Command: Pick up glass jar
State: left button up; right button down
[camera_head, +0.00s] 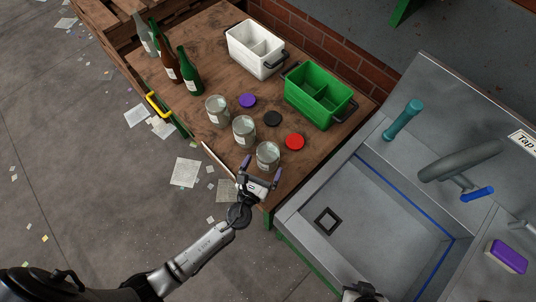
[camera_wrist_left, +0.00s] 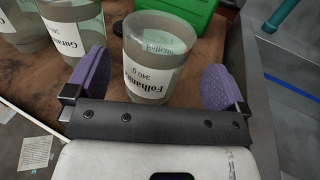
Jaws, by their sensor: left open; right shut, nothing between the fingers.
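Three clear glass jars with white labels stand in a slanting row on the wooden table: a far one (camera_head: 217,110), a middle one (camera_head: 244,131) and a near one (camera_head: 268,156). My left gripper (camera_head: 261,168) is open and empty at the near jar, its purple fingers pointing toward it. In the left wrist view this jar (camera_wrist_left: 160,50) appears centred between the open fingers (camera_wrist_left: 155,82), with a gap on each side. Another jar (camera_wrist_left: 75,25) stands to its left. My right gripper (camera_head: 362,290) shows only partly at the bottom edge, over the sink side, shut and empty.
Purple (camera_head: 247,101), black (camera_head: 272,118) and red (camera_head: 294,142) lids lie beside the jars. A white bin (camera_head: 235,50) and a green bin (camera_head: 300,99) stand behind. Bottles (camera_head: 190,72) stand at the far left. A metal sink (camera_head: 375,205) lies right of the table.

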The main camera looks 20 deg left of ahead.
aim_at(268, 151)
pick_arm(q)
jog(key=w, duration=0.4)
jog(key=shift+w+a+f, duration=0.15)
jog(key=shift+w, duration=0.25)
